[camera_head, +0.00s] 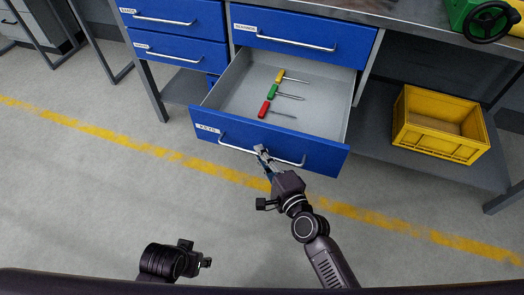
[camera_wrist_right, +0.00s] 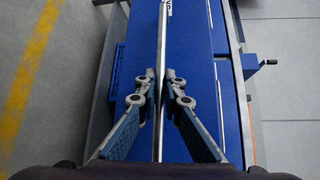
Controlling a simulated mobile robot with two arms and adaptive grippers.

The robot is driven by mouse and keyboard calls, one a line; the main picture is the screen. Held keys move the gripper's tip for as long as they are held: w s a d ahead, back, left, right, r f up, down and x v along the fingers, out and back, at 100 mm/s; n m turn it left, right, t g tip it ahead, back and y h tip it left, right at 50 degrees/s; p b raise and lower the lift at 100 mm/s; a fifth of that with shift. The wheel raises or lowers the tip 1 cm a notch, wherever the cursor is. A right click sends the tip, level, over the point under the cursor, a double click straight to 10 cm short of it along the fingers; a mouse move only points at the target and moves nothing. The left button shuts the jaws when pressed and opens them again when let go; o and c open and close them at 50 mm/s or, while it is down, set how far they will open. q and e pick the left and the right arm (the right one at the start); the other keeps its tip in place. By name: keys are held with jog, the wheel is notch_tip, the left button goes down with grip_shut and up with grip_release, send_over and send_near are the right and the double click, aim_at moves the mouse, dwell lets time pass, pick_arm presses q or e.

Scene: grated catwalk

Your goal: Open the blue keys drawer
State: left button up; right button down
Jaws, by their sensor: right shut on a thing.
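The blue keys drawer (camera_head: 318,155) is pulled well out from under the workbench, and its grey inside shows. Its front carries a white label (camera_head: 207,128) and a long metal handle (camera_head: 237,147). My right gripper (camera_head: 262,152) is at the middle of this handle, shut on it. In the right wrist view the handle bar (camera_wrist_right: 162,40) runs between the two fingers of the right gripper (camera_wrist_right: 161,90). Three screwdrivers lie in the drawer: yellow (camera_head: 280,75), green (camera_head: 273,92) and red (camera_head: 264,109). My left gripper (camera_head: 205,262) is low in the head view, away from the drawer; its fingers are not clear.
Closed blue drawers (camera_head: 300,28) sit above and to the left (camera_head: 180,48). A yellow crate (camera_head: 440,125) stands on the lower shelf (camera_head: 375,140) at right. A green machine with a black handwheel (camera_head: 490,22) is on the bench. The grey floor (camera_head: 90,200) in front is free.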

jog(key=shift+s, duration=0.1)
jog(key=c, duration=2.1)
grip_release()
jog(key=v, duration=1.2)
jog(key=shift+f, duration=0.1)
